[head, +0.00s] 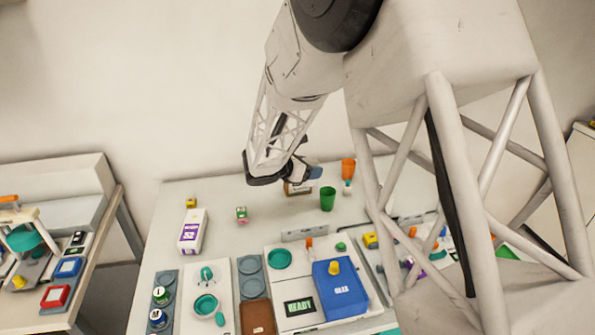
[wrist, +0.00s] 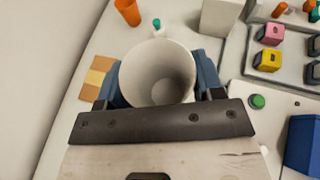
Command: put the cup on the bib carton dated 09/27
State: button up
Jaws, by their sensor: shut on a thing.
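My gripper (wrist: 158,88) is shut on a pale cup (wrist: 160,75) with its open rim toward the wrist camera; its blue fingers lie on both sides. In the head view my gripper (head: 303,174) is over the back of the counter, and the held cup is not clearly visible there. A tan carton (head: 298,189) stands just below the gripper, partly hidden by it. It also shows left of the cup in the wrist view (wrist: 97,76). No date is readable on it. A white and purple carton (head: 192,232) stands further left; its small print is unreadable.
A green cup (head: 327,199) and an orange cup (head: 348,168) stand right of the gripper, with a small teal-capped item (head: 347,186) nearby. A small pink and green box (head: 241,214) and a yellow box (head: 191,203) stand left. Trays and a blue box (head: 340,287) fill the front.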

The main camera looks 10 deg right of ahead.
jog(key=shift+s+a+r, duration=0.1)
jog(key=shift+s+a, duration=0.2)
jog(key=shift+a, duration=0.15)
jog(key=shift+w, duration=0.1)
jog(key=w, duration=0.5)
jog(key=w+f, duration=0.1)
jog(key=w, duration=1)
jog(key=shift+d+f, duration=0.25)
jog(key=shift+d, duration=0.1)
jog(key=shift+f, duration=1.8)
jog(key=shift+f, duration=0.1)
jog(key=o, duration=1)
jog(key=shift+c, duration=0.2)
